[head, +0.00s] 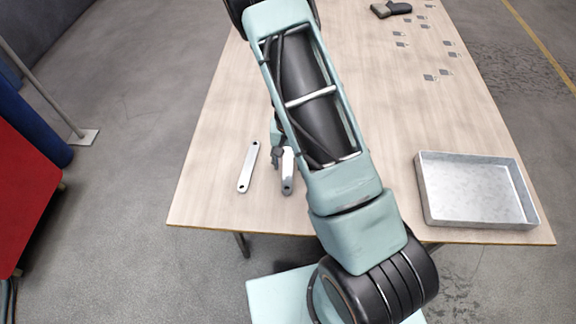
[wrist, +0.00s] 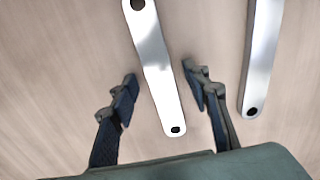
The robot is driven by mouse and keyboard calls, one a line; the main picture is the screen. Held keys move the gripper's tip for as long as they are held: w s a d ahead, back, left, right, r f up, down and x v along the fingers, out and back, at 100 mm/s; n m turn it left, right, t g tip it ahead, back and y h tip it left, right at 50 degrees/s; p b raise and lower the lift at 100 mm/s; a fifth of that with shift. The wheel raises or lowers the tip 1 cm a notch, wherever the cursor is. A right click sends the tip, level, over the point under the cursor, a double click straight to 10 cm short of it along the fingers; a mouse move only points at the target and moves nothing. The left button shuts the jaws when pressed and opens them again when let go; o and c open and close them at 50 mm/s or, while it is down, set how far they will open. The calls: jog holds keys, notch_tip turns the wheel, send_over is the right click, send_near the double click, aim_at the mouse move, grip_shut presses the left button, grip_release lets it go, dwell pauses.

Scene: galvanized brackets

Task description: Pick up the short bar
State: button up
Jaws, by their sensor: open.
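Two flat silvery bars with a hole at each end lie on the wooden table. One bar (head: 287,173) is partly hidden by my gripper (head: 279,157) in the head view. In the wrist view a bar (wrist: 157,75) runs lengthwise between the two fingers of my open gripper (wrist: 160,78), with a small gap on each side. The other bar (head: 248,166) lies apart to the left in the head view. A second bar (wrist: 260,55) shows right of the fingers in the wrist view, cut off at the top. I cannot tell for sure which is shorter.
A shallow grey metal tray (head: 430,200) stands empty at the table's right front. Several small grey plates (head: 430,77) and a dark tool-like object (head: 392,9) lie at the far right. The wooden table (head: 215,160) is clear left of the bars.

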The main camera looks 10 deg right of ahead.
grip_shut()
dwell(0.3)
